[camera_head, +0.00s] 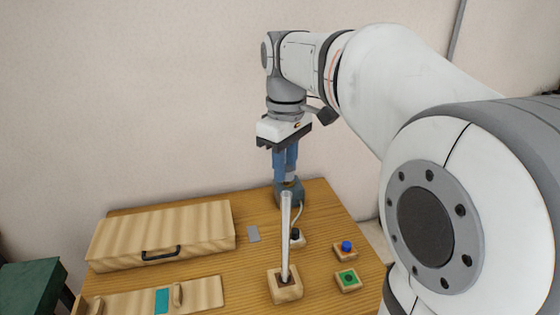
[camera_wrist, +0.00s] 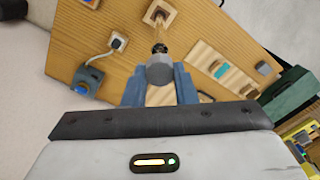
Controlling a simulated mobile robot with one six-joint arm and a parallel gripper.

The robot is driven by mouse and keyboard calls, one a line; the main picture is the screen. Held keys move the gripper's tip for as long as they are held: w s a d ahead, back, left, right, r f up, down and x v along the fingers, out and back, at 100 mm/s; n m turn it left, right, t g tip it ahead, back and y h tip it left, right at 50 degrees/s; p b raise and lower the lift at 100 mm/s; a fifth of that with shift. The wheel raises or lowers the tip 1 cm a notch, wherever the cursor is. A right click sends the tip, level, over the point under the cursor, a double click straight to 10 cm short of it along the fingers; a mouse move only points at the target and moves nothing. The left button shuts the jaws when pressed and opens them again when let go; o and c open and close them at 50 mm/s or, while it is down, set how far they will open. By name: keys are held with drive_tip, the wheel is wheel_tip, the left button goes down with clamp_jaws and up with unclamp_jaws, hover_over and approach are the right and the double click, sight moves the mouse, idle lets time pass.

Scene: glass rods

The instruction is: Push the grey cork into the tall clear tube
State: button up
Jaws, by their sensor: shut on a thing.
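My gripper (camera_head: 286,174) is above the table and points down, its blue fingers shut on the grey cork. In the wrist view the grey cork (camera_wrist: 159,75) sits between the blue fingertips, its end sticking out past them. The tall clear tube (camera_head: 285,235) stands upright in a wooden block (camera_head: 287,293) on the table. Its open top appears just below the fingertips in the head view. In the wrist view the tube's dark round mouth (camera_wrist: 160,48) shows just beyond the cork. I cannot tell whether cork and tube touch.
A wooden case (camera_head: 185,228) with a black handle is at the left, and a slatted wooden piece with a teal patch (camera_head: 162,301) is in front. Small blocks with a blue knob (camera_head: 346,246) and a green top (camera_head: 348,280) are at the right. A corded grey-blue device (camera_wrist: 90,79) stands behind the tube.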

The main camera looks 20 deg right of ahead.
drive_tip(key=shift+f+b, duration=0.8)
drive_tip(key=shift+f, duration=0.4)
drive_tip(key=o, duration=0.7)
drive_tip(key=shift+c, duration=0.2)
drive_tip(key=shift+r, duration=0.1)
wheel_tip(320, 180, up, 11)
drive_tip(key=p, duration=0.9)
drive_tip(key=s+f+m+t+b, duration=0.1)
drive_tip(key=s+f+m+b, duration=0.1)
drive_tip(key=s+f, duration=0.5)
drive_tip(key=s+f+m+t+b, duration=0.2)
drive_tip(key=s+f+m, duration=0.3)
drive_tip(key=f, duration=0.7)
drive_tip(key=shift+s+a+f+b, duration=0.2)
drive_tip(key=shift+s+b, duration=0.45)
drive_tip(key=shift+s, duration=0.55)
